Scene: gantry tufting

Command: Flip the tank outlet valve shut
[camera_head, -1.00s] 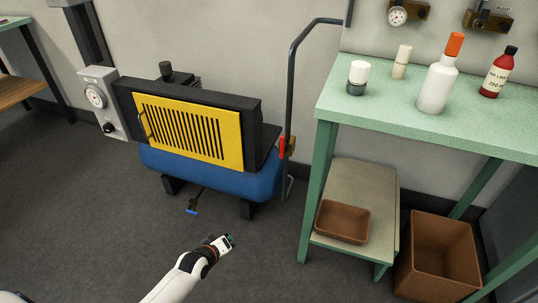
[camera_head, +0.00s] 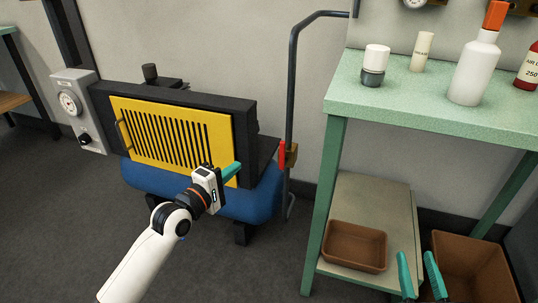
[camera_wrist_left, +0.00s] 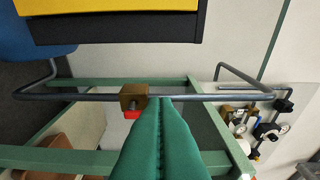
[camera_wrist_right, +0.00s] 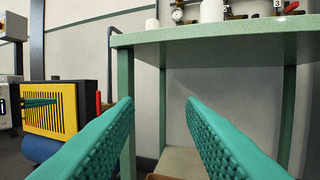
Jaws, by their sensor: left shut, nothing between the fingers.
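The outlet valve is a brass body (camera_head: 291,156) on the grey vertical pipe (camera_head: 291,90), right of the blue tank (camera_head: 262,196). Its red lever (camera_head: 282,154) stands upright, roughly along the pipe. My left gripper (camera_head: 231,171) is shut and empty, left of the valve, in front of the yellow grille. In the left wrist view its closed fingers (camera_wrist_left: 161,103) point toward the pipe beside the brass body (camera_wrist_left: 134,97); the red lever (camera_wrist_left: 132,114) shows partly. Contact cannot be told. My right gripper (camera_head: 420,275) is open and empty, by the bench; its fingers also show apart in the right wrist view (camera_wrist_right: 160,110).
The green bench (camera_head: 440,112) with bottles stands right of the pipe. Below it are a shelf with a brown tray (camera_head: 355,246) and a brown bin (camera_head: 475,270). The yellow grille (camera_head: 165,135) and dark housing stand left of the valve.

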